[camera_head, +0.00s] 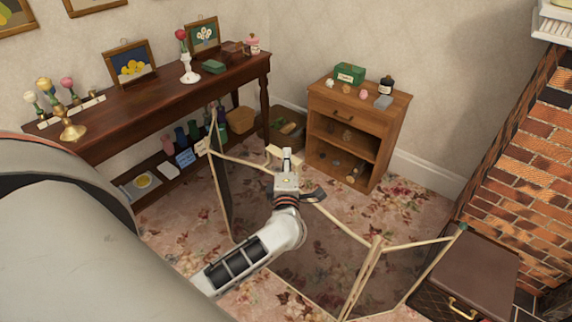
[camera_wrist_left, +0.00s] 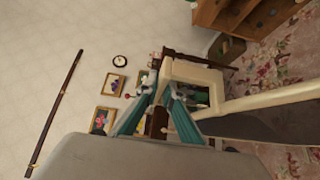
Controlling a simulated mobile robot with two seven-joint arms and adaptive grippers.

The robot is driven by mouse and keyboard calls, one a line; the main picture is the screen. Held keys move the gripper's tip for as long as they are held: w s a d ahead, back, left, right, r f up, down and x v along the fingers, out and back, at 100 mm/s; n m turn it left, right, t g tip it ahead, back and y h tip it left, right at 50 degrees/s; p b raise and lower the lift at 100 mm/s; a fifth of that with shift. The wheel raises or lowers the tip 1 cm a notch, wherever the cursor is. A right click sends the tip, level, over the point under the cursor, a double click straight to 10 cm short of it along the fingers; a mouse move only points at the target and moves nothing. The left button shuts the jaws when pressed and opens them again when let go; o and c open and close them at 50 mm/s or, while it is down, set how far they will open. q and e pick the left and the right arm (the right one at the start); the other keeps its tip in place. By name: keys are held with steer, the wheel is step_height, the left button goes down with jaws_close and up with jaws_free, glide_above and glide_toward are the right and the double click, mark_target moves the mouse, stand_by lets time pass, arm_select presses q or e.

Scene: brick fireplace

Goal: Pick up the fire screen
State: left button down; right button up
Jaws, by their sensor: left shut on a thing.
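The fire screen (camera_head: 330,250) is a folding screen with pale cream-gold rails and see-through dark mesh panels. It stands over the flowered carpet in the middle of the head view, its side panels angled. My left gripper (camera_head: 287,160) is at the middle of its top rail, shut on the handle there. In the left wrist view the cream handle and rail of the fire screen (camera_wrist_left: 270,98) lie at the teal fingers of my left gripper (camera_wrist_left: 163,82). The exact contact is partly hidden by the gripper. My right gripper is not in view.
A dark wooden console table (camera_head: 165,92) with vases and pictures stands at the back left. A small wooden cabinet (camera_head: 385,115) stands behind the screen. A brick fireplace (camera_head: 525,150) and a brown box (camera_head: 475,265) are at the right, close to the screen's right panel.

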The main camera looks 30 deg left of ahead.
arm_select(q)
step_height(320, 180, up, 18)
steer(key=p, duration=0.4)
